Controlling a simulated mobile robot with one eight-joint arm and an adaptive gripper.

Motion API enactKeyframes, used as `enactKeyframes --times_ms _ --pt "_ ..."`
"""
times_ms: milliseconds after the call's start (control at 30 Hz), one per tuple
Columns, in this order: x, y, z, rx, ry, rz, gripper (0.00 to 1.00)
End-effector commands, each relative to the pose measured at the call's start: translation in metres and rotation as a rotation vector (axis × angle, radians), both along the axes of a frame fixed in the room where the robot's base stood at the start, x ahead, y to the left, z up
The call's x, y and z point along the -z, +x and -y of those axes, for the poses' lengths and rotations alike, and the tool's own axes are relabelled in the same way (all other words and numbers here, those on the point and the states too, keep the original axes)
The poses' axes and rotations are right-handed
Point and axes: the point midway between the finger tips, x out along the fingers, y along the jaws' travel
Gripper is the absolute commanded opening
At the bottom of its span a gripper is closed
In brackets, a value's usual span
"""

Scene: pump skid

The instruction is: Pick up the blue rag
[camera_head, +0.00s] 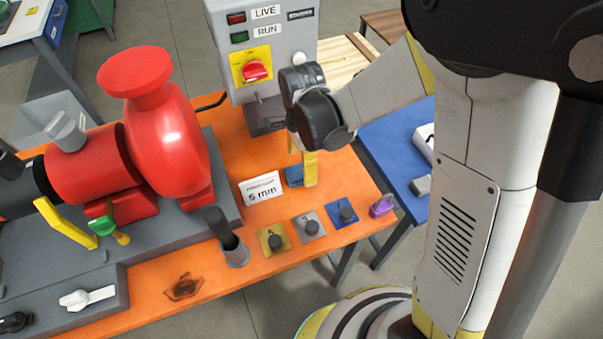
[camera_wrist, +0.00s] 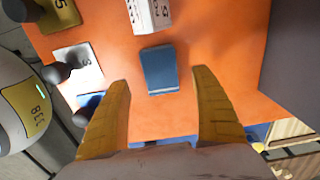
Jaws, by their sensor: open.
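The blue rag (camera_wrist: 160,69) is a small, flat blue block lying on the orange bench top. It also shows in the head view (camera_head: 293,176), partly behind a yellow finger. My gripper (camera_head: 305,165) points down over the bench at the rag. In the wrist view my gripper (camera_wrist: 162,80) is open, with its two yellow fingers well apart and the rag in line with the gap between their tips. Nothing is held. Whether the fingertips are level with the rag or above it I cannot tell.
A white "5 mm" sign (camera_head: 261,188) stands left of the rag. Tiles with dark knobs, yellow (camera_head: 265,233), grey (camera_head: 300,221) and blue (camera_head: 335,208), lie in front, near a purple object (camera_head: 382,206). A grey control box (camera_head: 283,75) stands behind; a red pump (camera_head: 160,130) is left.

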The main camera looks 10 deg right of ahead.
Motion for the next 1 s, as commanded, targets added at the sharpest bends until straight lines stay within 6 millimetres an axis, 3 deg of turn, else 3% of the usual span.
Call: enactKeyframes --times_ms 233,467,500,667,700,1000 --pt "0.042 0.001 -0.001 -0.001 0.000 0.001 0.76" --pt "0.044 0.001 -0.001 -0.001 0.000 0.001 0.76" --pt "0.044 0.001 -0.001 -0.001 0.000 0.001 0.74" --pt "0.044 0.001 -0.001 -0.001 0.000 0.001 0.25" --pt "0.044 0.001 -0.001 -0.001 0.000 0.001 0.19" --pt "0.044 0.001 -0.001 -0.001 0.000 0.001 0.19"
